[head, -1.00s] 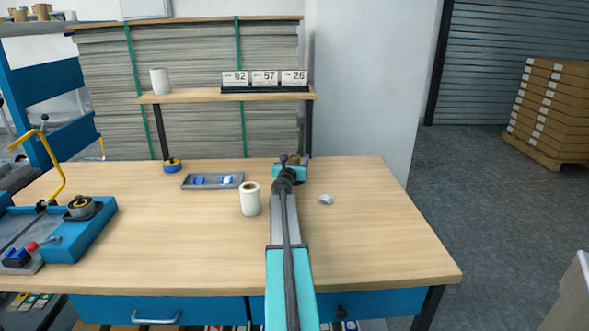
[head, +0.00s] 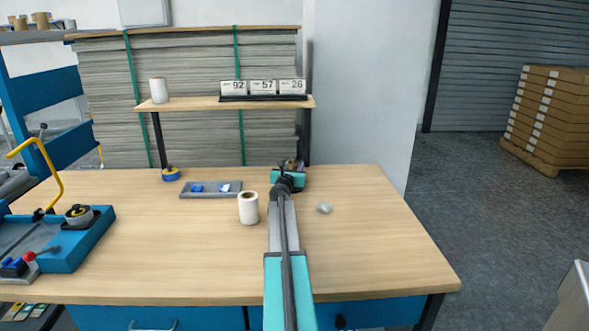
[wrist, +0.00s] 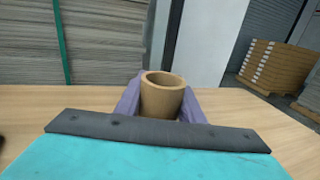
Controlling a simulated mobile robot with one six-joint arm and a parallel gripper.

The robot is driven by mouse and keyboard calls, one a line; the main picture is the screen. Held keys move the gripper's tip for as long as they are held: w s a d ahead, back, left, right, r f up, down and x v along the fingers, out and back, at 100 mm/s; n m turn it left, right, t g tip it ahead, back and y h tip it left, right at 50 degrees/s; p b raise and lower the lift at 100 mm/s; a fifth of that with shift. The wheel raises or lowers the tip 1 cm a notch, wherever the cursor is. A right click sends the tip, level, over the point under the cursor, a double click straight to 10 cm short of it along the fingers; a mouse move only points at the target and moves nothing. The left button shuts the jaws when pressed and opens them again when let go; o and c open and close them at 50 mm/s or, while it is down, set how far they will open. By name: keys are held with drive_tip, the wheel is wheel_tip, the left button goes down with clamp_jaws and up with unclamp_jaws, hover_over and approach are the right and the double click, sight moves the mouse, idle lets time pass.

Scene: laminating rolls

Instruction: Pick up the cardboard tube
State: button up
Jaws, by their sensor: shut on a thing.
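The cardboard tube (wrist: 163,96) is a short brown hollow cylinder, upright in the wrist view with its open top end showing. My gripper (wrist: 160,104) has its two purple fingers on either side of the tube and is shut on it. Its lower part is hidden behind the dark edge of my gripper. In the head view my arm reaches over the workbench (head: 380,250) toward its back edge, and only a small brown bit of the tube (head: 291,164) shows past my gripper.
A white roll (head: 248,208) stands left of my arm. A grey tray (head: 211,195) with blue items and a blue tape roll (head: 171,174) lie farther left. A crumpled pale lump (head: 324,208) is on the right. A shelf (head: 200,103) stands behind. The bench's right side is mostly clear.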

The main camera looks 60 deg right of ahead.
wheel_tip(320, 180, up, 9)
drive_tip(key=p, duration=0.3)
idle(0.6)
